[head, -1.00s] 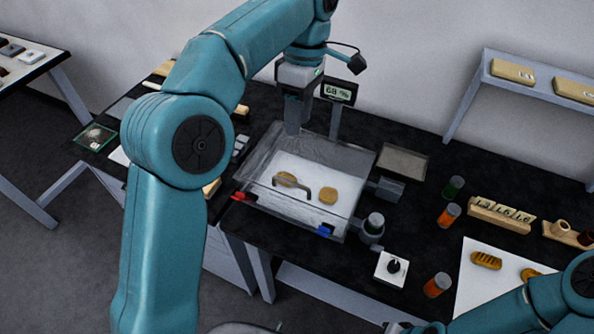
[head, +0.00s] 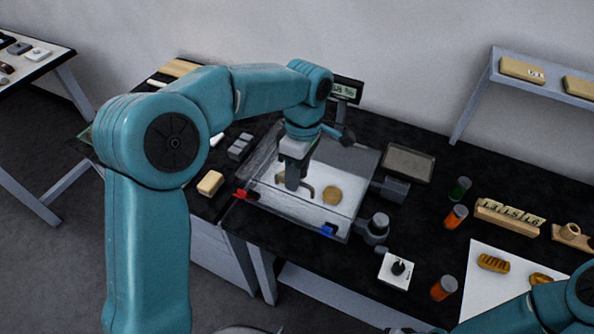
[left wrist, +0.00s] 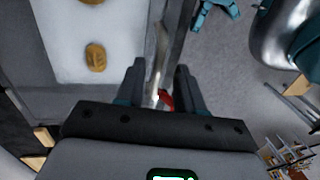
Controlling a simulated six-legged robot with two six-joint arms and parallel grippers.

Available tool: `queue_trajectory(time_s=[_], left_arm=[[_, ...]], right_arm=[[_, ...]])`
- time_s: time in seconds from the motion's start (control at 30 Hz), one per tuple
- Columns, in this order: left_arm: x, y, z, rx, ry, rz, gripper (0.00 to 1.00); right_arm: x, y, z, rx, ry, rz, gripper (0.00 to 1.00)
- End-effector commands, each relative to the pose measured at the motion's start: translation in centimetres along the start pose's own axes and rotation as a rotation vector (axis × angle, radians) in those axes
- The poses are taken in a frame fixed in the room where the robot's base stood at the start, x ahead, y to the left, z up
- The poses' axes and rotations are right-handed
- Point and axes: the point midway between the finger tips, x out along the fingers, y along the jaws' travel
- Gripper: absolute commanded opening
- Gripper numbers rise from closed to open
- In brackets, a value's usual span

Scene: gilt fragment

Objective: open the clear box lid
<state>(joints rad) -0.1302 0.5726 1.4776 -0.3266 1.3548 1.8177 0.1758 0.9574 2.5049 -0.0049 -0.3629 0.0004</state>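The clear box (head: 351,190) stands on the black table with its see-through lid (head: 345,160) down. A grey bent handle (head: 309,192) is on the lid. A red clip (head: 243,194) and a blue clip (head: 328,231) are at its front edge. My left gripper (head: 291,186) points down at the handle, partly covering it. In the left wrist view, its fingers (left wrist: 160,85) are apart, with a pale bar between them, probably the handle, and the red clip (left wrist: 166,100) beyond. I cannot tell whether they touch it. My right gripper is out of view; only its arm (head: 545,305) shows.
A gold fragment (head: 331,194) lies inside the box. A grey knob post (head: 376,226), a dial block (head: 397,269) and orange-and-grey vials (head: 455,217) stand to the right. A small display (head: 346,89) is behind the box. A shelf (head: 540,82) hangs at the right.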

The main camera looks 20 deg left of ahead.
Motion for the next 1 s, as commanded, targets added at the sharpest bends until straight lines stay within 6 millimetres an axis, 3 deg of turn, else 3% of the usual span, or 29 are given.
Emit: queue_trajectory(time_s=[0.1, 0.2, 1.0], left_arm=[[0.02, 0.0, 0.0, 0.0, 0.0, -0.001, 0.34], [0.01, -0.01, 0.0, 0.0, 0.0, -0.001, 0.01], [-0.06, -0.02, -0.09, 0.0, 0.003, 0.0, 0.0]], right_arm=[[0.01, 0.01, -0.01, 0.0, 0.0, 0.0, 0.0], [0.01, 0.01, -0.01, 0.0, 0.0, 0.0, 0.0], [0.0, 0.0, -0.01, 0.0, 0.0, 0.0, 0.0]])
